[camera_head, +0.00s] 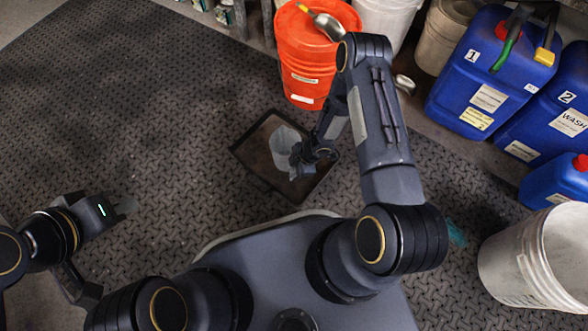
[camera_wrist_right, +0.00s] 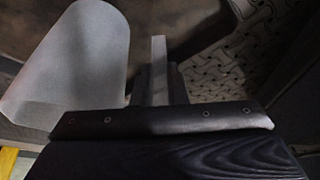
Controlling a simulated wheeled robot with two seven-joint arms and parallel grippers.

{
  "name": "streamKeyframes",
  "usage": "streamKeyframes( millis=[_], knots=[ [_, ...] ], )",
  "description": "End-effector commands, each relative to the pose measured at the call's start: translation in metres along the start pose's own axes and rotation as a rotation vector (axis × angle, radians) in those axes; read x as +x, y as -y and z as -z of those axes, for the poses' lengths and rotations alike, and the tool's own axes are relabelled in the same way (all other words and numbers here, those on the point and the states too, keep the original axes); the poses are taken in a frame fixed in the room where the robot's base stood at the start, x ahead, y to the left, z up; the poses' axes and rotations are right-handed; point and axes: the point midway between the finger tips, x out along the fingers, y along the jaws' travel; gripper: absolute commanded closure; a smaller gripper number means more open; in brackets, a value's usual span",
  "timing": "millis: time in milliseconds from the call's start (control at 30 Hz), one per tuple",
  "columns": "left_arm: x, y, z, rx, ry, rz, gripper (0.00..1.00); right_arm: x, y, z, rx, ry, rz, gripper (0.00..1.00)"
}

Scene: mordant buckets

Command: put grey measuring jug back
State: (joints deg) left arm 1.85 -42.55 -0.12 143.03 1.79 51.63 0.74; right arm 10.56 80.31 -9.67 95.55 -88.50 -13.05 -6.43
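The grey measuring jug (camera_head: 284,147) is a pale, translucent vessel, seen over the brown tray (camera_head: 262,134) in the head view. In the right wrist view the jug (camera_wrist_right: 72,62) fills the upper left, its lower end hidden behind my gripper's body. My right gripper (camera_head: 297,160) is right beside the jug. In the wrist view a pale upright strip, apparently the jug's handle, stands between the dark fingers of this gripper (camera_wrist_right: 163,85), which look shut on it. I cannot tell whether the jug touches the tray. My left gripper (camera_head: 124,206) is low at the left, away from the jug; its finger gap is unclear.
An orange bucket (camera_head: 305,70) stands behind the tray with a metal scoop (camera_head: 325,25) on top. Blue canisters (camera_head: 488,75) line the right. A white bucket (camera_head: 520,265) stands at lower right. The patterned floor (camera_head: 130,90) is clear at the left.

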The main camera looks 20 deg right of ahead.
Motion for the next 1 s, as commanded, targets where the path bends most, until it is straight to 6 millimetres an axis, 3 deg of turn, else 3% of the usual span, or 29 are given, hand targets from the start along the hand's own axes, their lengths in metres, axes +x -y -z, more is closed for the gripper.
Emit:
streamKeyframes(
  millis=[167,500,1000],
  knots=[
    [0.000,0.000,0.000,0.000,0.000,0.000,1.00,0.000,0.000,0.000,0.000,0.000,0.000,0.66],
    [-0.004,-0.002,0.002,0.000,0.000,0.000,1.00,-0.007,-0.001,0.002,0.000,0.000,-0.001,0.66],
    [-0.045,-0.021,0.023,0.000,0.000,0.000,1.00,-0.104,-0.001,0.003,0.000,0.001,-0.001,0.66]
  ],
)
